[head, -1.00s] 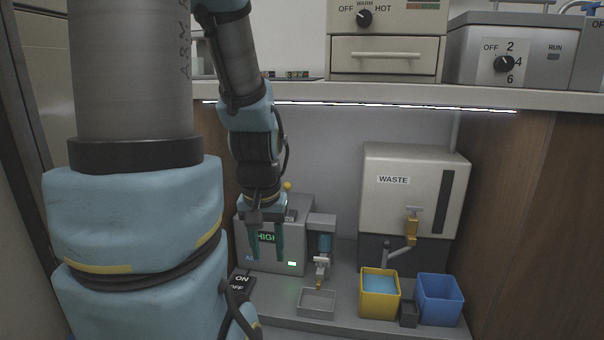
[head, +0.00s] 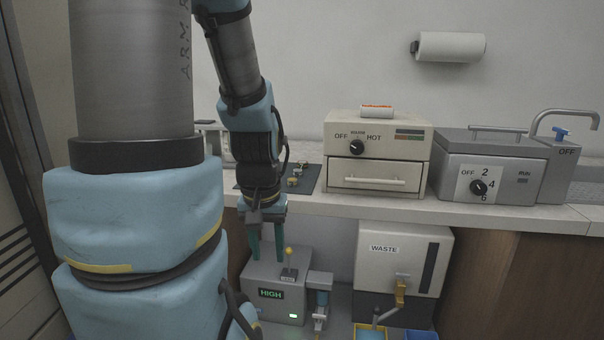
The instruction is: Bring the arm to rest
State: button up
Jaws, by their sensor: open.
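My gripper (head: 267,246) hangs fingers down in the head view, open and empty. It is in front of the grey press unit (head: 276,280), whose panel reads HIGH and which has a yellow-knobbed lever (head: 288,262) on top. The gripper's fingers overlap the left part of that unit in the picture; I cannot tell whether they touch it. My arm comes down from the top of the picture to the gripper.
The counter (head: 400,208) above carries the beige WARM/HOT box (head: 375,155), the grey dial machine (head: 490,170) and a sink tap (head: 565,120). A dark mat (head: 312,172) with small brass parts lies behind my arm. Below are the WASTE tank (head: 400,262) and yellow (head: 370,333) and blue (head: 421,336) bins.

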notch_tip(320, 180, up, 8)
jog(key=p, duration=0.6)
jog(key=shift+r, duration=0.2)
